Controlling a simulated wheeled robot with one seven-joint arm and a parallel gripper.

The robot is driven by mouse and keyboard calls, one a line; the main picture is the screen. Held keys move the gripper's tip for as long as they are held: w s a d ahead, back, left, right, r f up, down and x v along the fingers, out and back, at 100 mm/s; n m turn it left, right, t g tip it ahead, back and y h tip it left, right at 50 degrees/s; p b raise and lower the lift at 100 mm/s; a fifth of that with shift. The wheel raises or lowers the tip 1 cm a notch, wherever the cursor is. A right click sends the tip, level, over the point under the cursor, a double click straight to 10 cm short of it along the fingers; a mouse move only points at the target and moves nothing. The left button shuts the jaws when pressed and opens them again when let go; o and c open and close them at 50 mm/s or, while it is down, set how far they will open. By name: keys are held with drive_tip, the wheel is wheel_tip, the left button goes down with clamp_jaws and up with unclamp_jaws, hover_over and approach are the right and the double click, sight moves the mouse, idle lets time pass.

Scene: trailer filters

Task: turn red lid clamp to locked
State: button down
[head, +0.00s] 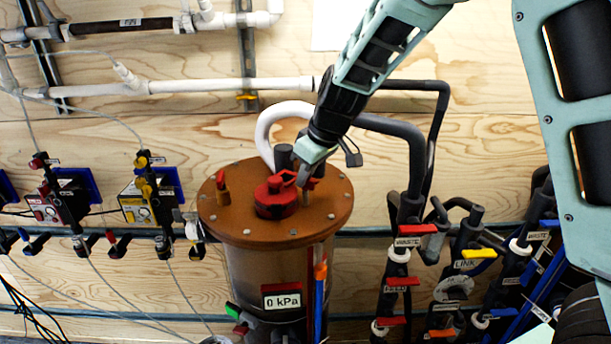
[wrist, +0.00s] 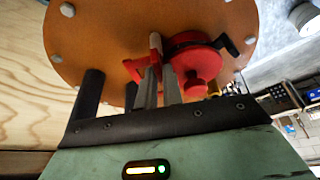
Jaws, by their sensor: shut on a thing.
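The brown round lid (head: 240,222) with bolts around its rim tops a clear tank. A red round cap (head: 277,203) sits on it. My gripper (head: 304,178) is over the right half of the lid, right beside the cap, and is shut on a red lid clamp (head: 314,183). In the wrist view my two fingers (wrist: 160,72) stand close together with the red clamp (wrist: 134,68) showing at their left and the red cap (wrist: 195,66) just to their right. The fingers hide much of the clamp.
A white-and-grey hose (head: 275,117) arches behind the lid. A "0 kPa" display (head: 282,301) is on the tank front. Red-handled valves (head: 417,229) stand at the right, and valve boxes (head: 137,203) hang on the wooden wall at the left.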

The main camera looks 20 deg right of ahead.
drive_tip(key=b, duration=0.1)
drive_tip(key=n+b, duration=0.1)
drive_tip(key=b, duration=0.1)
drive_tip(key=shift+w+f+y, duration=0.1)
drive_tip(key=shift+f+y, duration=0.2)
drive_tip(key=n+b, duration=0.1)
drive_tip(key=b, duration=0.2)
drive_tip(key=shift+d+n+g, duration=0.1)
drive_tip(key=shift+n+g, duration=0.2)
drive_tip(key=shift+n, duration=0.1)
drive_tip(key=shift+r+n+g+y+b, duration=0.15)
drive_tip(key=shift+n+g+y+b, duration=0.25)
drive_tip(key=shift+n+b, duration=0.75)
drive_tip(key=shift+r+n+g+b, duration=0.2)
drive_tip(key=shift+n+g+b, duration=0.45)
drive_tip(key=shift+n, duration=0.8)
drive_tip(key=c, duration=1.5)
unclamp_jaws()
drive_tip(key=shift+c, duration=0.2)
